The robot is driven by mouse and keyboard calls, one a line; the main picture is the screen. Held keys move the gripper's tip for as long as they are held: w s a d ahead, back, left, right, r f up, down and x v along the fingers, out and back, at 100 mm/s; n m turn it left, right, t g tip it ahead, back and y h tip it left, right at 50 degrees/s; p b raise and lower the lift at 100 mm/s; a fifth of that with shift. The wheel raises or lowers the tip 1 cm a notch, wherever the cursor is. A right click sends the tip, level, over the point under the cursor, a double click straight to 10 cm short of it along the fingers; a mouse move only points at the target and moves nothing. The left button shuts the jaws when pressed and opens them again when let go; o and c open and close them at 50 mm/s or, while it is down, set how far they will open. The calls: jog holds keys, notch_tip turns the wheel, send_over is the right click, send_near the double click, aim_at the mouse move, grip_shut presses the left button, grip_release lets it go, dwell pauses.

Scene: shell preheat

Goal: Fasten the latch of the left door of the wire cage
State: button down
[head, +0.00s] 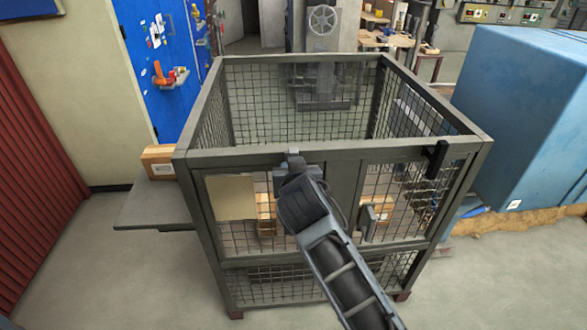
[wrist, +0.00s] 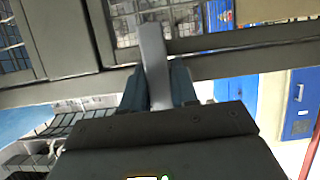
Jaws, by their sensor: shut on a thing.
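The wire cage (head: 330,148) stands in front of me, a dark grey frame with mesh panels and an open top. Its left door (head: 232,196) is at the front left, with a tan plate behind the mesh. The latch (head: 292,153) is a light grey bar at the front top rail. In the wrist view the latch (wrist: 153,45) runs between my fingers and crosses the dark frame. My gripper (wrist: 158,88) is shut on it. In the head view my gripper (head: 290,172) and wrist cover much of the latch, so its seating cannot be told.
A black latch-like piece (head: 437,159) hangs on the right of the top rail. A grey handle (head: 368,220) is on the right door. Cardboard boxes (head: 268,226) show behind the mesh. A blue cabinet (head: 530,110) stands close on the right; a grey shelf (head: 155,207) juts out left.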

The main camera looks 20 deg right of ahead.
dwell(0.4)
jog(key=c, duration=1)
grip_release()
jog(key=shift+o, duration=0.2)
jog(key=v, duration=0.7)
jog(key=shift+s+a+r+b, duration=0.15)
jog(key=shift+s+b, duration=0.15)
jog(key=shift+b, duration=0.1)
